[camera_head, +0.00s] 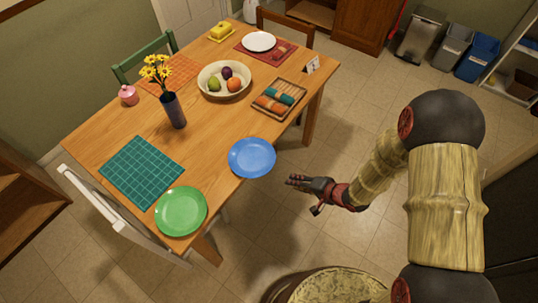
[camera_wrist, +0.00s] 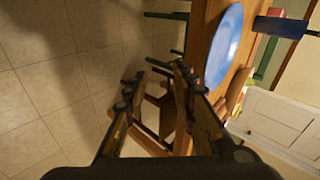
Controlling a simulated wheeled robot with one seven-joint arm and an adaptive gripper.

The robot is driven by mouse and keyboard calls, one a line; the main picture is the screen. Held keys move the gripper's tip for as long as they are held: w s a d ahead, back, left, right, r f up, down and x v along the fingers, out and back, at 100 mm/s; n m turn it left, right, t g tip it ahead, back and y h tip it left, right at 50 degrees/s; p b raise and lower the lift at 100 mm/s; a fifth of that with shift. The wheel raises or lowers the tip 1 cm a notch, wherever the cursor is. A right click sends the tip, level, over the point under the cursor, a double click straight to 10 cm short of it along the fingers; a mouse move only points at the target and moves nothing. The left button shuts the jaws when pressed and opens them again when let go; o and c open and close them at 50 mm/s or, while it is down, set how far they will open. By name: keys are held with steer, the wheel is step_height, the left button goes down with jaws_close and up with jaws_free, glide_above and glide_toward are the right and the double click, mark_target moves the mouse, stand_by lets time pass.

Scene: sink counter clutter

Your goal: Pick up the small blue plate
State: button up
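The small blue plate (camera_head: 252,157) lies flat near the right-front edge of the wooden table, with its rim close to the edge. It also shows in the wrist view (camera_wrist: 224,46), at the upper right, seen at a slant. My gripper (camera_head: 293,182) is off the table edge over the floor, to the right of the plate and apart from it. In the wrist view the two fingers of my gripper (camera_wrist: 157,76) stand apart with nothing between them. The plate lies to the right of and beyond the fingertips there.
The table (camera_head: 214,120) also bears a green plate (camera_head: 181,211), a teal placemat (camera_head: 141,172), a dark vase (camera_head: 173,110) with yellow flowers, a fruit bowl (camera_head: 210,85) and a tray (camera_head: 262,102) with rolled cloths. A white chair (camera_head: 112,221) stands at the left. Floor is free around my gripper.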

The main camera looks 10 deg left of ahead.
steer(key=m+y, duration=0.1)
steer(key=y, duration=0.1)
glide_toward(270, 166)
steer(key=shift+t, duration=0.4)
steer(key=b+x, duration=0.1)
steer(key=x, duration=0.1)
steer(key=b+x, duration=0.1)
steer(key=x, duration=0.2)
steer(key=b+x, duration=0.1)
steer(key=x, duration=0.1)
steer(key=shift+s+a+f, duration=0.2)
steer(key=shift+a+f, duration=0.1)
steer(key=shift+a, duration=0.05)
steer(key=shift+c, duration=1.4)
steer(key=c, duration=0.4)
